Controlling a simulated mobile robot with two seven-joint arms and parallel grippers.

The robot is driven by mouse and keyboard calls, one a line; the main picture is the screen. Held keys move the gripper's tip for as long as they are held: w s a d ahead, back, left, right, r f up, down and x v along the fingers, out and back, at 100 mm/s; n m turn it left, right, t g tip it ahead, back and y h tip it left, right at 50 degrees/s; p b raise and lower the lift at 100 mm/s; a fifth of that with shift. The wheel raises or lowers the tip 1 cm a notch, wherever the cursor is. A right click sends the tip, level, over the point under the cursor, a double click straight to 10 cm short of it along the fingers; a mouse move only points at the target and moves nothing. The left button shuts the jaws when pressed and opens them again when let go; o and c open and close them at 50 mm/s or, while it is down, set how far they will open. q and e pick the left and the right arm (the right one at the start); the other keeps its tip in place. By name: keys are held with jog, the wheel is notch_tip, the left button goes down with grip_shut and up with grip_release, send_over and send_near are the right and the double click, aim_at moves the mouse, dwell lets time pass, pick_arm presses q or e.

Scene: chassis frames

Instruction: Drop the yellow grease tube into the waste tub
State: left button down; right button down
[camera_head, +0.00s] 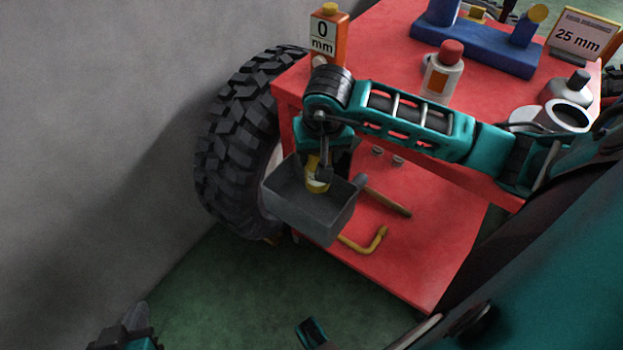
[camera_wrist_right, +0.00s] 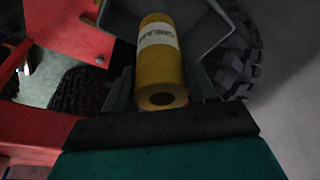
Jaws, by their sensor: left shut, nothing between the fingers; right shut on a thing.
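The yellow grease tube (camera_head: 318,184) is in my right gripper (camera_head: 322,168), over the mouth of the grey waste tub (camera_head: 318,218). In the right wrist view the tube (camera_wrist_right: 160,70), with a white lettered label, lies between the two dark fingers (camera_wrist_right: 160,92). The tub's grey wall (camera_wrist_right: 205,35) shows behind it. I cannot tell how far the tube's lower end reaches inside the tub. My left gripper (camera_head: 128,330) is shut and empty at the bottom left edge of the head view, partly cut off.
The tub hangs beside a red cart (camera_head: 400,35) and a black tyre (camera_head: 240,130). The cart top holds a red-capped bottle (camera_head: 442,75), an orange box (camera_head: 328,40), a blue block (camera_head: 470,45) and a white cup (camera_head: 565,115). A yellow bent tool (camera_head: 375,242) lies on the lower shelf.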

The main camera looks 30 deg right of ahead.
jog(key=c, duration=0.8)
grip_release()
pick_arm(q)
jog(key=shift+s+f, duration=0.25)
pick_arm(e)
jog(key=o, duration=0.5)
jog(key=shift+o, duration=0.2)
jog(key=shift+s+r, duration=0.1)
jog(key=shift+r, duration=0.4)
pick_arm(q)
jog(key=shift+a+r+p, duration=0.15)
jog(key=shift+r+p, duration=0.7)
jog(key=shift+p, duration=0.35)
pick_arm(e)
jog(key=v, duration=1.2)
jog(key=shift+f, duration=0.1)
